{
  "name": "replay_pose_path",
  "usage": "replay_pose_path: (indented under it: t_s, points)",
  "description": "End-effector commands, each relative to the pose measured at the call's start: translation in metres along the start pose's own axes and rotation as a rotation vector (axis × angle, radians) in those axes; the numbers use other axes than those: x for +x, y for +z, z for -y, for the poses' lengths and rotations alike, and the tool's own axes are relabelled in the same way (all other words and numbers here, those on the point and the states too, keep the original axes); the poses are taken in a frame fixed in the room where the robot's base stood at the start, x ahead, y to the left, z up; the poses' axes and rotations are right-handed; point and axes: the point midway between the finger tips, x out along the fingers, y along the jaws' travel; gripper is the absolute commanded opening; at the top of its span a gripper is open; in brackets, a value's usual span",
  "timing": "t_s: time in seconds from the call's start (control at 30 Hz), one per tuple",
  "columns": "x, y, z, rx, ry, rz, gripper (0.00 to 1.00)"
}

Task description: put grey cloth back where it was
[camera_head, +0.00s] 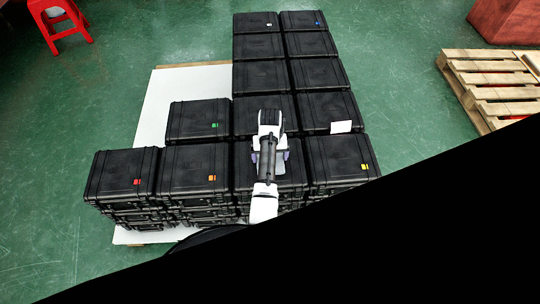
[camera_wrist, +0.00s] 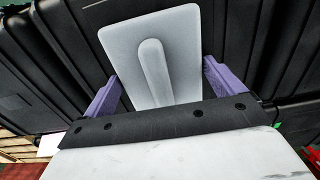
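A pale grey flat piece with rounded corners and a raised ridge along its middle, probably the grey cloth (camera_wrist: 182,60), fills the upper middle of the wrist view. It lies over a black case top, and part of it shows beside my gripper in the camera head view (camera_head: 279,167). My gripper (camera_wrist: 162,85) has its two purple fingers spread wide, one at each side of the grey piece. I cannot tell whether the fingers touch its edges. In the camera head view my gripper (camera_head: 268,158) is above the front part of the case stack, third column from the left.
Black cases (camera_head: 265,75) stand stacked on a white board (camera_head: 160,85), with small coloured tags. A white card (camera_head: 341,127) lies on a right-hand case. A red stool (camera_head: 58,22) is at the upper left, a wooden pallet (camera_head: 490,85) at the right. Green floor surrounds them.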

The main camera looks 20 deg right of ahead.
Motion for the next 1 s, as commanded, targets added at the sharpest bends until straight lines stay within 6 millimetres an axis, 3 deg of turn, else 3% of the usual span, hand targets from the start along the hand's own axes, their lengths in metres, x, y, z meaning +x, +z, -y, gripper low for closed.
replay_pose_path:
  t_s: [0.37, 0.9, 1.0]
  points:
    - [-0.007, 0.0, 0.0, 0.0, 0.0, -0.001, 1.0]
    - [-0.112, -0.001, 0.0, -0.001, 0.0, -0.001, 1.0]
    - [-0.12, -0.001, 0.0, 0.0, 0.0, -0.001, 1.0]
